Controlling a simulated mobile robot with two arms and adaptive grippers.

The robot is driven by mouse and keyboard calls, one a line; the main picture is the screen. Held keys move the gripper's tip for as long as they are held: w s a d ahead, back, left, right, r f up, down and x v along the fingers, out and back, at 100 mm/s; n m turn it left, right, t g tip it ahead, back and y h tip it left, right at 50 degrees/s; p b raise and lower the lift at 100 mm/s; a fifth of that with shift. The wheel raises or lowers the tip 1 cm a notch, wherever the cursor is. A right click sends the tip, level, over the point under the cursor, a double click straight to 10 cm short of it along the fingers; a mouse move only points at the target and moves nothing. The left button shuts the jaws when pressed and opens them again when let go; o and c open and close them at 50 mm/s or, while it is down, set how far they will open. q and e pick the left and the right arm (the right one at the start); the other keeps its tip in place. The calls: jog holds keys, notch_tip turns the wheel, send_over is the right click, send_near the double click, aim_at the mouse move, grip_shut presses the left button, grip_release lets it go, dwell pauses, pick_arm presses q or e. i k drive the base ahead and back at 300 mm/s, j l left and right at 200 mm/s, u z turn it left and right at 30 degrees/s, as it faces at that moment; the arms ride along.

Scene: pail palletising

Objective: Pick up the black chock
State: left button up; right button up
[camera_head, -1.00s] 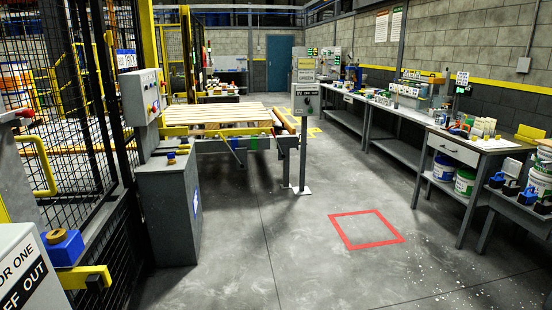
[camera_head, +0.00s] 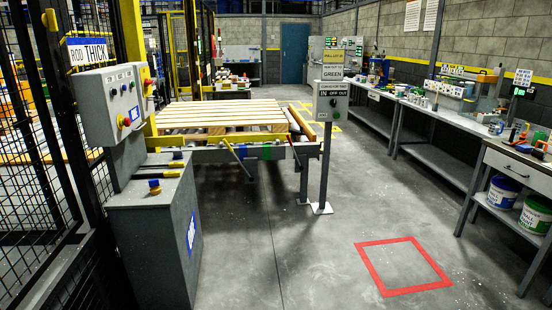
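I cannot pick out a black chock for certain in the head view. The pallet (camera_head: 215,116) lies on the conveyor (camera_head: 215,155) in the middle left, with levers and small green and blue marks along its front. Neither of my grippers is in view.
A grey cabinet (camera_head: 150,245) with a control box (camera_head: 110,103) stands at the left beside a mesh fence (camera_head: 40,200). A sign post (camera_head: 325,150) stands right of the conveyor. A red square (camera_head: 405,291) marks clear floor. Benches (camera_head: 427,108) line the right wall; pails (camera_head: 503,192) sit on a shelf.

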aim_at(294, 132)
jog(key=i, duration=2.95)
jog(key=i+l, duration=0.1)
jog(key=i, duration=2.85)
jog(key=j+u, duration=0.05)
jog(key=j, duration=0.05)
